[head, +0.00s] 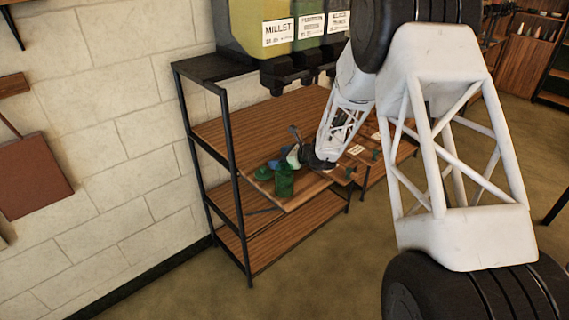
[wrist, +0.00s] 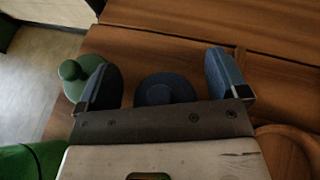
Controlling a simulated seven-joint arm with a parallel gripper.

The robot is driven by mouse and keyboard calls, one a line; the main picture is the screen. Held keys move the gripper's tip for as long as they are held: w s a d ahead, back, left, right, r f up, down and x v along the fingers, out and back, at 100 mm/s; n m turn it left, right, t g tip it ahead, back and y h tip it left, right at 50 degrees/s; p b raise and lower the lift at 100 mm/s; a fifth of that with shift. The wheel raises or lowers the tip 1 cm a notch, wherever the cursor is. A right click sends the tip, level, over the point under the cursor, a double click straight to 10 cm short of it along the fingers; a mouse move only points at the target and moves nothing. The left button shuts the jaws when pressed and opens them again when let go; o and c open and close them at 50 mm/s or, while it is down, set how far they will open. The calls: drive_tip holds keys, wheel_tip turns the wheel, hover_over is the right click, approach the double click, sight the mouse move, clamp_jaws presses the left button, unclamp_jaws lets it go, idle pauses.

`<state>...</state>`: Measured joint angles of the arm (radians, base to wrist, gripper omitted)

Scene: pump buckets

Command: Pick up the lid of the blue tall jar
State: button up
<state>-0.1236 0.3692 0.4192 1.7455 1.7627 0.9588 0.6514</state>
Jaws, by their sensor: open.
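A dark blue round lid with a round knob (wrist: 166,91) shows in the wrist view between the fingers of my gripper (wrist: 164,76), with a gap on each side. I cannot tell whether it sits on a jar; no tall blue jar body is clear. In the head view my gripper (head: 294,146) is low over the wooden shelf board, its fingers apart and holding nothing. A small bluish thing (head: 273,164) beside it may be this lid.
A green knobbed lid (wrist: 75,72) lies left of my gripper, near the board's edge. A green jar (head: 284,182) stands close by. A round wooden thing (wrist: 287,146) is at the lower right.

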drive_tip(key=c, duration=1)
drive_tip(key=shift+o, duration=0.2)
drive_tip(key=shift+r, duration=0.15)
wheel_tip(320, 180, up, 10)
idle(0.6)
